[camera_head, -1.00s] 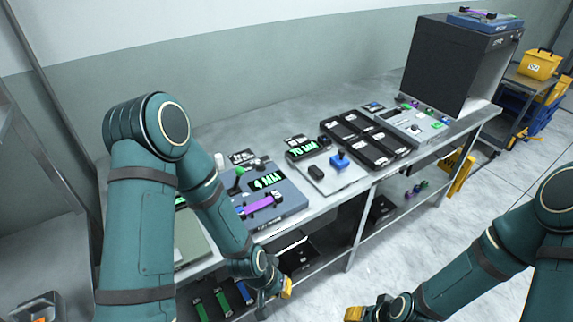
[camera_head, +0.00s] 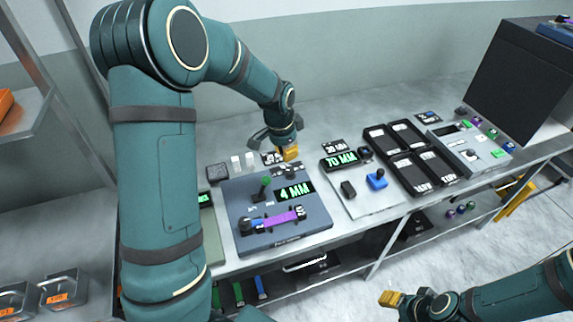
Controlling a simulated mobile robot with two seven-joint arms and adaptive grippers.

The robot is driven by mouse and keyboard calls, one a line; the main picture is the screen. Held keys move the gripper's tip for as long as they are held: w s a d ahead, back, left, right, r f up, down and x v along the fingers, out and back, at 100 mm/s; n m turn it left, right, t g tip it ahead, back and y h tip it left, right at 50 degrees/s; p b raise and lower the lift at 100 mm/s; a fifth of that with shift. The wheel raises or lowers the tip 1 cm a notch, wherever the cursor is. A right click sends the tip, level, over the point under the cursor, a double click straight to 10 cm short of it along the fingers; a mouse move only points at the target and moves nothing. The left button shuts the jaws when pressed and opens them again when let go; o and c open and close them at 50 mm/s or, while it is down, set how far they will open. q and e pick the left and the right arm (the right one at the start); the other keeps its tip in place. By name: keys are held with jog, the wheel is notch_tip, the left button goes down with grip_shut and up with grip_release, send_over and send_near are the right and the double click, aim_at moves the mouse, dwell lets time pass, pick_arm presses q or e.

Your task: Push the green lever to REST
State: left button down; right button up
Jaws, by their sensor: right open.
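The green lever (camera_head: 265,181) stands up from the blue-grey control box (camera_head: 232,218) on the bench, left of its green "4 MM" display (camera_head: 294,191). A purple bar lies along the front of the box. I cannot read the labels by the lever. My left gripper (camera_head: 290,154) is above the bench at the back right of the box, apart from the lever. Its yellow tips are close together and I cannot tell whether it is open. My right gripper (camera_head: 390,299) is open and empty, low in front of the bench.
A panel with a "70 MM" display (camera_head: 341,161) and a blue knob (camera_head: 377,180) stands right of the box. Black trays (camera_head: 411,165) and a grey control unit lie further right. Small white cylinders (camera_head: 243,162) stand behind the box. A lower shelf runs under the bench.

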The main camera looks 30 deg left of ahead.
aim_at(262, 188)
pick_arm(q)
jog(key=f, duration=0.3)
jog(key=w+f, duration=0.1)
jog(key=f, duration=0.6)
jog(key=shift+w+d+f, duration=0.2)
jog(key=shift+w, duration=0.1)
jog(key=s, duration=0.1)
jog(key=s+a+r, duration=0.1)
jog(key=shift+s+a+r, duration=0.1)
jog(key=shift+s+a, duration=0.2)
jog(key=shift+s, duration=0.1)
jog(key=shift+s+a, duration=0.15)
jog(key=shift+s, duration=0.15)
jog(key=shift+s+a+r+h+b, duration=0.2)
jog(key=shift+h+b, duration=0.1)
jog(key=shift+b, duration=0.1)
jog(key=shift+t, duration=0.3)
